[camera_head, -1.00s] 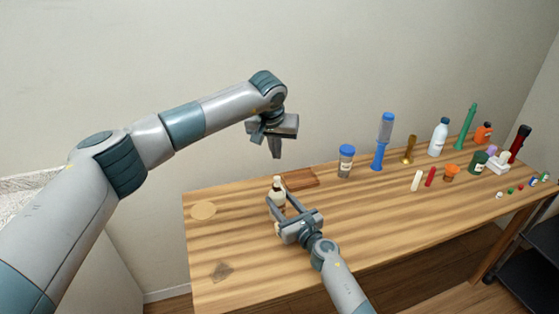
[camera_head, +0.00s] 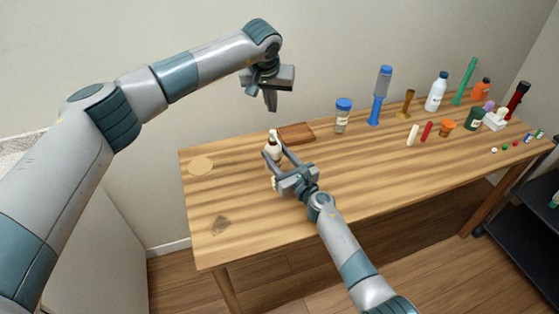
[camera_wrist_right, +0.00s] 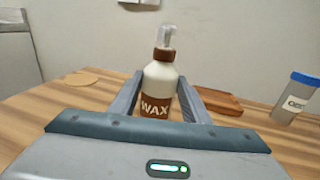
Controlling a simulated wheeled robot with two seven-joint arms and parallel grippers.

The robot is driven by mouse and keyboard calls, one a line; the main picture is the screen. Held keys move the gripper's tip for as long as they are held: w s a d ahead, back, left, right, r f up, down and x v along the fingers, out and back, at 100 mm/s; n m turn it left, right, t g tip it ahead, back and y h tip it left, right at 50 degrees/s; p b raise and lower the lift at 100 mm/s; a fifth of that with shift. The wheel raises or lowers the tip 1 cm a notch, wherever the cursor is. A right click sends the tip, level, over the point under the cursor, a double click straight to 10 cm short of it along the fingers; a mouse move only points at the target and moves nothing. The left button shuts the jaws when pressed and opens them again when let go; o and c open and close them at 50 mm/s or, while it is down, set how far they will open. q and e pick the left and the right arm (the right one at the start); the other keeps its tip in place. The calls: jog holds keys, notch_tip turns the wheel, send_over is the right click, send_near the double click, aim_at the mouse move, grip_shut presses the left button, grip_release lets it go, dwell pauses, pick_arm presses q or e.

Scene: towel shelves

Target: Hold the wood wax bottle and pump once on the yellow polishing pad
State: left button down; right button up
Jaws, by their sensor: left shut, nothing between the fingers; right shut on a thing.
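The wood wax bottle (camera_head: 273,149) is cream with a brown WAX label, brown collar and clear pump top; it also shows in the right wrist view (camera_wrist_right: 159,78). It stands upright between the fingers of my right gripper (camera_head: 276,156), which is shut on its body. The bottle's base is hidden, so I cannot tell whether it touches the table. The polishing pad (camera_head: 200,166), a flat pale yellow disc, lies on the table left of the bottle. My left gripper (camera_head: 270,104) is shut and empty, pointing down above the bottle and apart from it.
A brown wooden tray (camera_head: 297,133) lies just behind and right of the bottle. A blue-lidded jar (camera_head: 342,116) and several bottles and small items stand farther right on the wooden table (camera_head: 350,180). The table is clear between bottle and pad. A dark mark (camera_head: 220,225) lies near the front left.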

dwell(0.4)
jog(key=o, duration=1.2)
jog(key=shift+o, duration=0.2)
jog(key=shift+s+d, duration=0.1)
jog(key=shift+s, duration=0.05)
jog(key=shift+v, duration=1.5)
jog(key=shift+s+d, duration=0.2)
jog(key=shift+v, duration=4.1)
jog(key=shift+a, duration=0.1)
